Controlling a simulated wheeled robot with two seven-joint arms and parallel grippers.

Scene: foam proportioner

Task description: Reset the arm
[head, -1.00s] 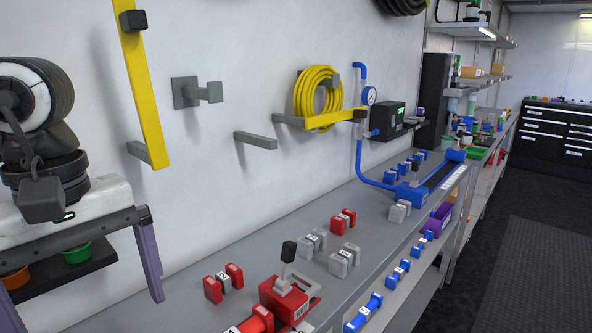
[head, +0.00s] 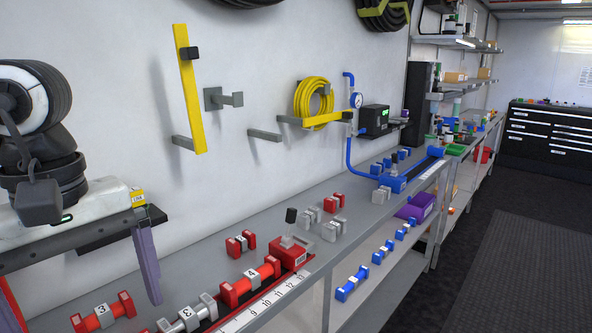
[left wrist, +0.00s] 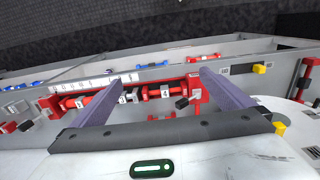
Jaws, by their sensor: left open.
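My left arm (head: 60,185) comes in from the left of the head view, above the near end of the bench. My left gripper (head: 85,312) has its two purple fingers wide apart with nothing between them. In the left wrist view the open gripper (left wrist: 167,74) points toward the bench, with a red rack of numbered dumbbell-shaped pieces (left wrist: 122,98) beyond and between the fingers. One finger partly leaves the head view at the lower left. My right arm and gripper are in neither view.
The grey bench (head: 215,247) carries red and grey dumbbell pieces, a red block (head: 291,255) with a black-tipped lever, and a blue fixture (head: 395,183). A yellow bar (head: 189,90) and yellow hose coil (head: 313,102) are on the wall. Dark floor (head: 490,260) lies clear at right.

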